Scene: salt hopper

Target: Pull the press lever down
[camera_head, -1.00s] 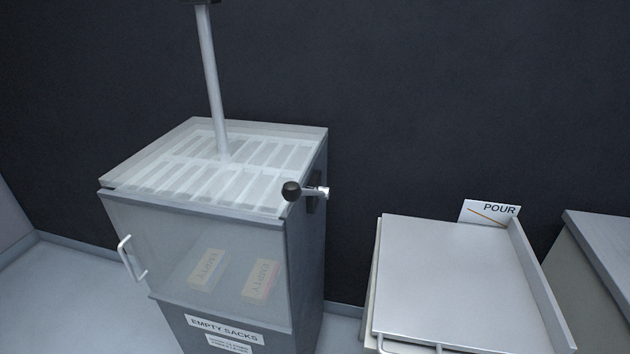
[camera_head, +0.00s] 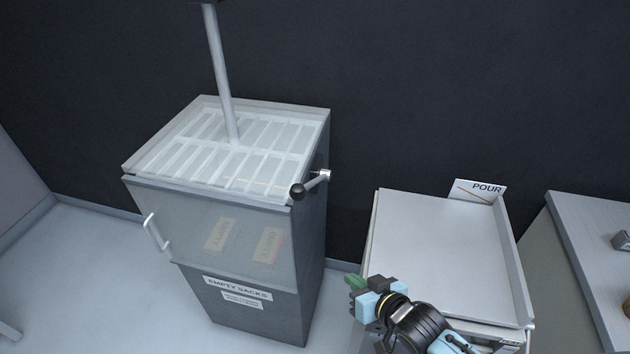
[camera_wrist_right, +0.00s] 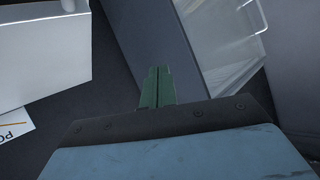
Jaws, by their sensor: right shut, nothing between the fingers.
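The press lever is a short metal arm with a black ball knob (camera_head: 297,191) on the right side of the grey press cabinet (camera_head: 313,240). It sticks out toward the front, near the top edge. My right gripper (camera_head: 355,283) shows at the lower middle of the head view, below and right of the knob and apart from it. Its green fingers (camera_wrist_right: 157,88) are together and empty in the right wrist view. The lever does not clearly show in the wrist view. My left gripper is in no view.
The cabinet has a clear front door with a white handle (camera_head: 156,232) and EMPTY sacks behind it. A pale tray (camera_head: 440,240) with a POUR sign (camera_head: 478,190) stands right of the cabinet. A counter (camera_head: 590,240) is at the far right. A gap separates cabinet and tray.

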